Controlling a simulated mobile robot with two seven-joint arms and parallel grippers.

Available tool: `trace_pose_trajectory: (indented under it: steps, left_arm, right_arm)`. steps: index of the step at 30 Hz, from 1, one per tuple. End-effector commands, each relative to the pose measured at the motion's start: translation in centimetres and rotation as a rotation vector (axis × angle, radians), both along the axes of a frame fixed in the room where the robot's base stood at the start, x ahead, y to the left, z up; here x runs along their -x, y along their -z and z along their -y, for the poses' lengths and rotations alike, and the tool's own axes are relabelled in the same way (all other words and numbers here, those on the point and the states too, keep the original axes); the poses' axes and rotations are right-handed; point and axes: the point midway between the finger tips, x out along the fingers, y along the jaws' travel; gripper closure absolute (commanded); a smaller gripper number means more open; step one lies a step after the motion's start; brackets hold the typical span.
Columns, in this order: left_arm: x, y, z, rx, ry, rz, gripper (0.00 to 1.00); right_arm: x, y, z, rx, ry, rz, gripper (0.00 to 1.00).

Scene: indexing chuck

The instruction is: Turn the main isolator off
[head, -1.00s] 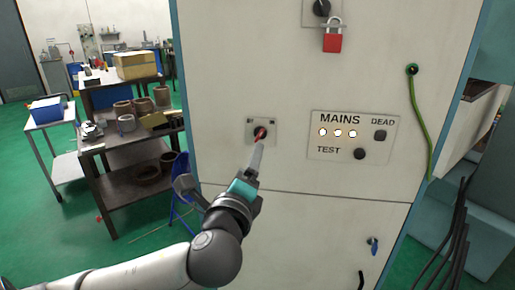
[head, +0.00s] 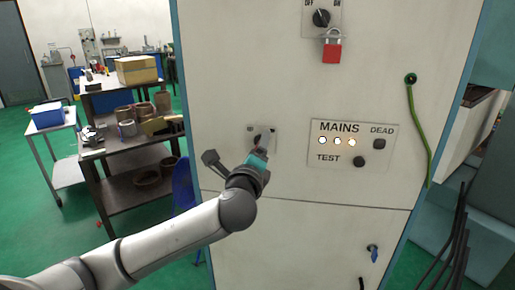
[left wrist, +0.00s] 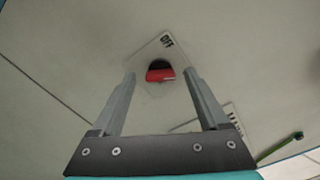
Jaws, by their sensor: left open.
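A rotary switch with a red handle sits on a small square plate (head: 251,132) on the cabinet front. My left gripper covers most of it in the head view. In the left wrist view the red handle (left wrist: 160,75) lies crosswise in front of a dark hub, with an OFF label (left wrist: 167,41) on the plate. My left gripper (left wrist: 160,90) is open, one finger on each side of the handle; I cannot tell whether they touch it. A black knob (head: 321,17) with OFF and ON marks sits higher up, above a red padlock (head: 332,50). My right gripper is not in view.
A MAINS panel (head: 350,146) right of the switch has three lit lamps, a DEAD indicator and a TEST button (head: 359,161). A green cable (head: 423,120) hangs at the right. A blue key (head: 373,254) sits low. A cluttered workbench (head: 130,135) stands left.

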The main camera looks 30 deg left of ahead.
Motion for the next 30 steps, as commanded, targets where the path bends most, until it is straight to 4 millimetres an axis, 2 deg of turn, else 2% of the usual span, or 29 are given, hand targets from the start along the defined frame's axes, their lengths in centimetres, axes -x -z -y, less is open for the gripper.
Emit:
trace_pose_trajectory:
  steps: [5, 25, 30]
  left_arm:
    - [0.0, 0.01, 0.02, 0.0, 0.0, 0.0, 0.25]
    - [0.04, 0.04, 0.01, 0.0, -0.001, -0.001, 1.0]
    - [0.04, 0.06, 0.02, 0.001, -0.001, 0.0, 1.0]
  right_arm:
    - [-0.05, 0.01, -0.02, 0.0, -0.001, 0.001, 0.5]
    - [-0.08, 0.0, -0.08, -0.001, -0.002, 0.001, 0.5]
    - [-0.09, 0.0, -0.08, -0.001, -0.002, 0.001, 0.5]
